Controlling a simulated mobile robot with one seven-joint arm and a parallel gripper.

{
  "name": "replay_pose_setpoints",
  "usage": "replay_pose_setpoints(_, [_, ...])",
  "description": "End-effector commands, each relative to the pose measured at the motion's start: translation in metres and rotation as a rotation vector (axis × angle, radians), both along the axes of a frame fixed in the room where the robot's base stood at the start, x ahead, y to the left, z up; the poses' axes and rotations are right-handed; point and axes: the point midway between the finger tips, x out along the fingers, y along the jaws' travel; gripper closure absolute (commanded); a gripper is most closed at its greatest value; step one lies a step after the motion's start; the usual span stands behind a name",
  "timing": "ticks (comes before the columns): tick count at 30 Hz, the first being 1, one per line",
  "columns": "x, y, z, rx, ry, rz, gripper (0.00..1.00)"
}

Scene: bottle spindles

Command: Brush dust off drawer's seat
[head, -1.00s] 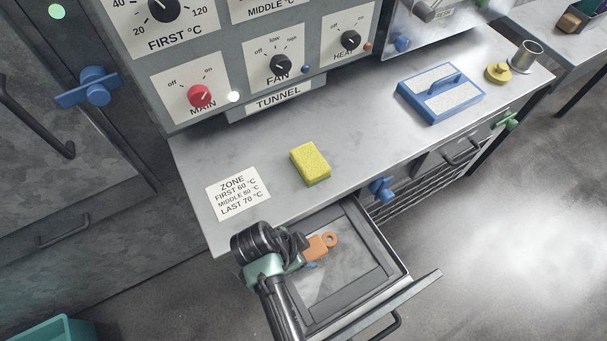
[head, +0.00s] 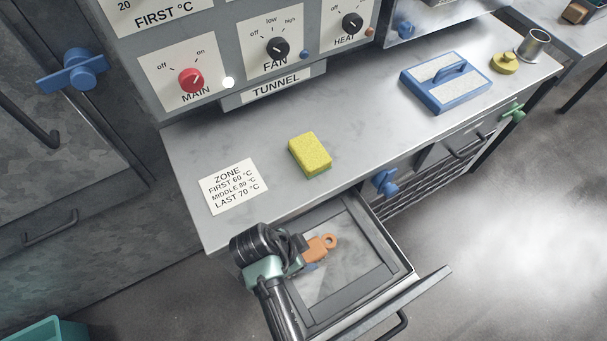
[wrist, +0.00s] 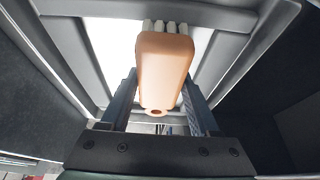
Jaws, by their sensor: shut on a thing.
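The drawer (head: 413,277) under the bench is pulled open. Its seat (head: 355,250) is a grey recessed panel inside a darker frame, with a paler patch (head: 313,285) at its left; I cannot tell if that is dust. In the wrist view the seat (wrist: 110,48) looks bright white. My gripper (head: 308,262) is over the left part of the drawer, shut on an orange brush (head: 322,246). In the wrist view the brush (wrist: 163,65) sits between both fingers, with pale bristles pointing to the seat. Whether the bristles touch the seat is unclear.
A yellow-green sponge (head: 310,153) and a blue-framed block (head: 446,82) with a handle lie on the bench (head: 355,150). A yellow knobbed piece (head: 505,63) and a metal cup (head: 532,44) stand at its right. The drawer's walls and front surround the seat. The control panel rises behind.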

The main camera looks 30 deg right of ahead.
Motion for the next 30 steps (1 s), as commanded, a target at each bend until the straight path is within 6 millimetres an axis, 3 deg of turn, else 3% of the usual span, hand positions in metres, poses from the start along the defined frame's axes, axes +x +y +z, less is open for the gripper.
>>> replay_pose_setpoints(13, [-0.001,0.000,-0.003,0.000,0.000,0.000,0.82])
replay_pose_setpoints(24, [-0.033,-0.001,0.000,0.000,0.002,-0.001,0.82])
replay_pose_setpoints(30, [-0.040,-0.002,-0.001,0.000,-0.001,-0.001,0.82])
